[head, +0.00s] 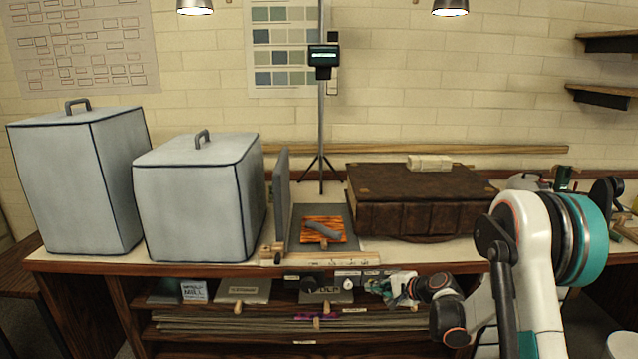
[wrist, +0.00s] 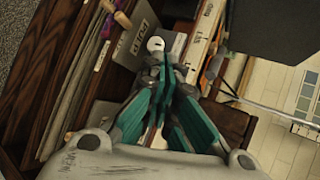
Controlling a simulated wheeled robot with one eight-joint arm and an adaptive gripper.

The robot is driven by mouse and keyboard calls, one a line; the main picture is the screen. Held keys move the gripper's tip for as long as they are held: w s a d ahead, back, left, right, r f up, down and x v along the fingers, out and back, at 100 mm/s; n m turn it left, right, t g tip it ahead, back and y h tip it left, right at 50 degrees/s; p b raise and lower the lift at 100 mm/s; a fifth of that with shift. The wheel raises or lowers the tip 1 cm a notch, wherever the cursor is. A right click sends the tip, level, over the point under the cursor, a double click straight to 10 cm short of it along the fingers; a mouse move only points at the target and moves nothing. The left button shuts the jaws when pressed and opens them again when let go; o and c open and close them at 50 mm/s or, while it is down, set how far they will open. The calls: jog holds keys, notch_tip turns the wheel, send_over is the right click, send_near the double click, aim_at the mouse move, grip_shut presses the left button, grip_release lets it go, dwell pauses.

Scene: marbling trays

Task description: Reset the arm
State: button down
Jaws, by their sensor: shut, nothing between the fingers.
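My arm comes in from the lower right of the head view and bends down to the front of the bench. My gripper (head: 387,287) is in front of the bench's front edge, at the height of the open shelf below the top. In the wrist view my gripper (wrist: 166,68) shows its teal and grey fingers shut with nothing held. A white round knob (wrist: 155,44) shows just beyond the fingertips. The exact gap between the fingertips and the shelf cannot be told.
Two grey lidded boxes (head: 78,185) (head: 198,205) stand on the bench (head: 135,266) at the left. A brown case (head: 420,199) lies right of centre. An orange patterned piece (head: 338,229) lies between. Shelves (head: 250,326) below hold sheets. A tripod stand (head: 320,130) rises behind.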

jog(key=s+a+r+n+g+h, duration=0.2)
jog(key=s+r+n+h, duration=0.3)
jog(key=s+r, duration=1.45)
jog(key=s+d+n+h, duration=0.1)
jog(key=s+n, duration=0.2)
jog(key=s, duration=0.9)
jog(key=s+d+r+n+h, duration=0.1)
jog(key=s+n, duration=0.3)
jog(key=s, duration=0.8)
jog(key=shift+d+h, duration=0.3)
jog(key=shift+d, duration=0.3)
jog(key=shift+r, duration=0.1)
